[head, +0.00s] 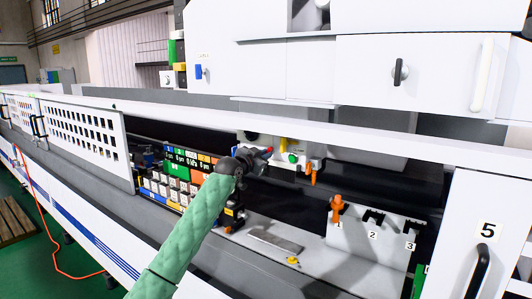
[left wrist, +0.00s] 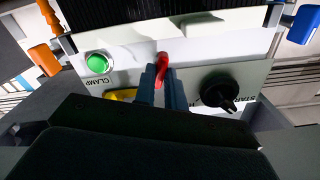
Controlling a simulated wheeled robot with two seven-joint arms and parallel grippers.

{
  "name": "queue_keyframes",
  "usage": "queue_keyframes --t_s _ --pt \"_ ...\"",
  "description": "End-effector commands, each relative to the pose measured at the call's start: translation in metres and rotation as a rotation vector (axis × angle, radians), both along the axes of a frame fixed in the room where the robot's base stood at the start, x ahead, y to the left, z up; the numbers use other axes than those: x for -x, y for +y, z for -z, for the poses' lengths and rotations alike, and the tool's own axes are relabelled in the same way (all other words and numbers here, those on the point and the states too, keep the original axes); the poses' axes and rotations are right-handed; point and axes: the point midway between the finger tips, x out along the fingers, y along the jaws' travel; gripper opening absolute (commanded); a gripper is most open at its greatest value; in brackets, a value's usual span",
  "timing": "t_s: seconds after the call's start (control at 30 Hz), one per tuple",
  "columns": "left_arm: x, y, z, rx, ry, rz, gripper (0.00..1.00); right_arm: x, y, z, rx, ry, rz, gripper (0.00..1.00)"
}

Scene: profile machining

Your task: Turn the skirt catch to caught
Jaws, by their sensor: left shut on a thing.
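My left gripper (head: 267,153) reaches in from the left to a pale control panel under the machine's long white rail. In the left wrist view, my left gripper (left wrist: 161,78) is shut on a small red lever (left wrist: 163,60), whose bent top shows above the fingertips. I cannot tell for sure whether this lever is the skirt catch, and no "caught" mark is readable. A green button (left wrist: 97,63) marked CLAMP is left of the lever. A black rotary knob (left wrist: 222,91) is right of it. My right gripper is not in view.
An orange handle (head: 313,174) hangs right of the panel. A grey rack (head: 374,252) numbered 1 to 3 holds an orange tool (head: 337,208). A button console (head: 168,190) stands left of my arm. A white door (head: 486,215) marked 5 is at right.

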Motion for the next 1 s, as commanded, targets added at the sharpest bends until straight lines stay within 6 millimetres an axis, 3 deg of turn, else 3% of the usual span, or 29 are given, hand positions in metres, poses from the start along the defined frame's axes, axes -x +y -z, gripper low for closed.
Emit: queue_keyframes --t_s 0.33,0.8,0.83,0.9,0.97,1.0 --pt "0.0 -0.001 0.003 0.021 0.022 0.001 0.0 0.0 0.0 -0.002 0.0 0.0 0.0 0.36" --pt "0.0 -0.001 0.003 0.293 0.221 0.0 0.0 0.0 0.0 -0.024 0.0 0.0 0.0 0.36" --pt "0.0 -0.001 0.004 0.297 0.224 0.0 0.14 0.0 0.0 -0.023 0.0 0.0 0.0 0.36" --pt "0.0 -0.001 0.005 0.295 0.221 0.0 0.27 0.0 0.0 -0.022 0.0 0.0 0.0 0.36" --pt "0.0 -0.001 0.004 0.294 0.219 -0.001 0.39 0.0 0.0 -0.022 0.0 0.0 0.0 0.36" --pt "0.0 0.0 0.003 0.294 0.218 -0.001 0.4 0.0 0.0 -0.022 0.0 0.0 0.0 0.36"
